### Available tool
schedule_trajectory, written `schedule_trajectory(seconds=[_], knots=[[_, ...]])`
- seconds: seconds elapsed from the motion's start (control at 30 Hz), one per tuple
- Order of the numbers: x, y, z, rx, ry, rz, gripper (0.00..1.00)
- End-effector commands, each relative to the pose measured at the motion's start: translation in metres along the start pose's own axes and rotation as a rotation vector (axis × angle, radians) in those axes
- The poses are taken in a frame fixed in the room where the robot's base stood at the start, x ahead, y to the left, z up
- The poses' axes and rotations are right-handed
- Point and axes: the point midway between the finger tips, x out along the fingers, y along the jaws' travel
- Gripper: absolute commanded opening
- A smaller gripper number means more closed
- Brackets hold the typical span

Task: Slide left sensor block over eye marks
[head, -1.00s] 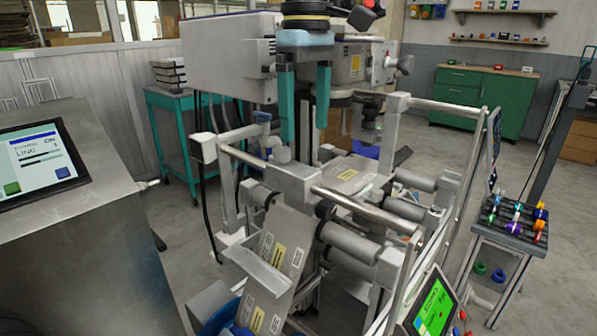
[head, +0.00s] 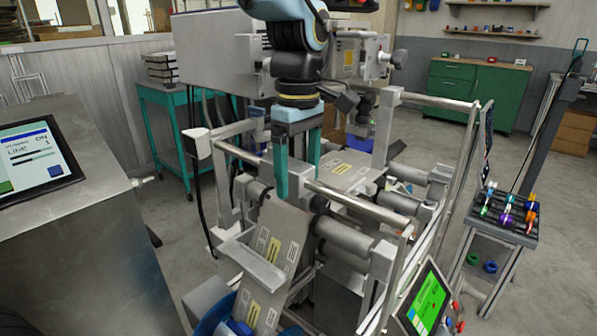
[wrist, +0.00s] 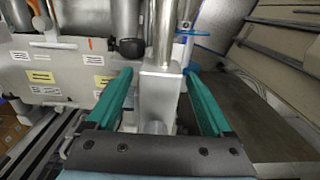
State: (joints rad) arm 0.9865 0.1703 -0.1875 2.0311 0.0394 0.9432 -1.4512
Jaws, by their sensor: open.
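The grey sensor block (head: 298,172) sits on a shiny horizontal rail (head: 362,205) above the film web. My gripper (head: 297,184) is open, pointing down, with one teal finger on either side of the block. In the wrist view, the block (wrist: 158,95) stands between the two fingers, with visible gaps at both sides. The film web (head: 285,222) runs down over rollers in front of the block and carries yellow and white printed labels. Which prints are the eye marks is too small to tell. Part of the block is hidden by my fingers.
A grey roller (head: 345,236) and side frame posts stand close to the right. A control screen (head: 427,303) is at the front right, and a steel console (head: 85,240) at the left. A small stand with coloured parts (head: 505,228) is farther right.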

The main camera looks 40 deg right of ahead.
Motion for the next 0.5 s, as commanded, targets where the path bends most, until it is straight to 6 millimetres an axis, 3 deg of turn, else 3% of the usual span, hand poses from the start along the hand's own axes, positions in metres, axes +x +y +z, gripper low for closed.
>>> schedule_trajectory(seconds=[0.07, 0.5], knots=[[-0.0001, 0.0000, 0.0000, 0.000, 0.000, 0.000, 0.84], [-0.0004, 0.0000, -0.0001, 0.000, 0.000, 0.000, 0.34]])
